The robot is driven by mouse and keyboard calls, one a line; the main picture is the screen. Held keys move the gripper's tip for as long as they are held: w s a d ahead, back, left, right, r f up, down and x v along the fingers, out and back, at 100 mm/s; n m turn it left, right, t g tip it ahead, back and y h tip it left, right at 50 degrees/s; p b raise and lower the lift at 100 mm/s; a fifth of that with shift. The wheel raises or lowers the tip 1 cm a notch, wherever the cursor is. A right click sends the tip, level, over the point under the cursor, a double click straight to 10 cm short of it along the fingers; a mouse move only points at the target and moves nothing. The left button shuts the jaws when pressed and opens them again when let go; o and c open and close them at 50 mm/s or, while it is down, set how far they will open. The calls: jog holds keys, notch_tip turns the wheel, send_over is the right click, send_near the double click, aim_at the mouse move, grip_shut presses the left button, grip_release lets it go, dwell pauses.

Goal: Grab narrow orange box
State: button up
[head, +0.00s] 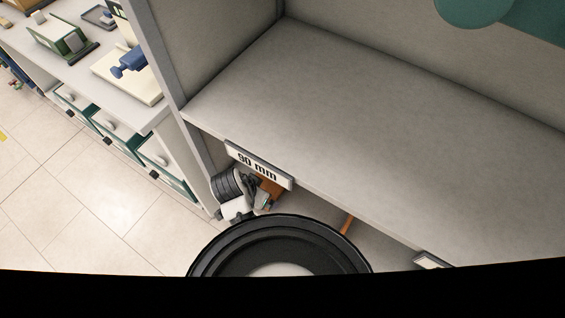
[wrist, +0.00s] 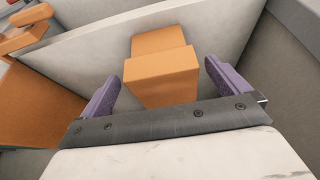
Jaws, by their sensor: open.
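In the wrist view, an orange box (wrist: 162,75) lies ahead of my gripper, in the gap between the two purple fingers. A second orange block face (wrist: 158,39) shows just behind it; I cannot tell whether it is part of the same box. My gripper (wrist: 163,70) is open, with a finger to each side of the box; contact is not visible. The near lower part of the box is hidden by the gripper's dark bar. In the head view, an orange piece (head: 269,191) shows below the shelf, partly hidden.
A larger orange object (wrist: 40,105) stands left in the wrist view, beside a pale panel (wrist: 85,55). In the head view, an empty grey shelf (head: 370,130) with a "90 mm" label (head: 258,166) overhangs the orange piece.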

jog(key=w+d, duration=0.1)
jog(key=w, duration=0.1)
jog(key=w+d+p, duration=0.1)
jog(key=w, duration=0.1)
jog(key=w+d, duration=0.2)
jog(key=shift+w+r+p, duration=0.15)
jog(key=shift+w+p, duration=0.05)
jog(key=shift+p, duration=0.15)
jog(key=w, duration=0.1)
jog(key=w+d+p, duration=0.1)
jog(key=w+d, duration=0.1)
jog(key=shift+w+d+f, duration=0.2)
jog(key=shift+w+f, duration=0.05)
jog(key=shift+f, duration=0.4)
jog(key=c, duration=1.1)
jog(key=shift+c, duration=0.4)
jog(key=shift+w+d+r+p, duration=0.1)
jog(key=shift+r+p, duration=0.05)
jog(key=shift+p, duration=0.2)
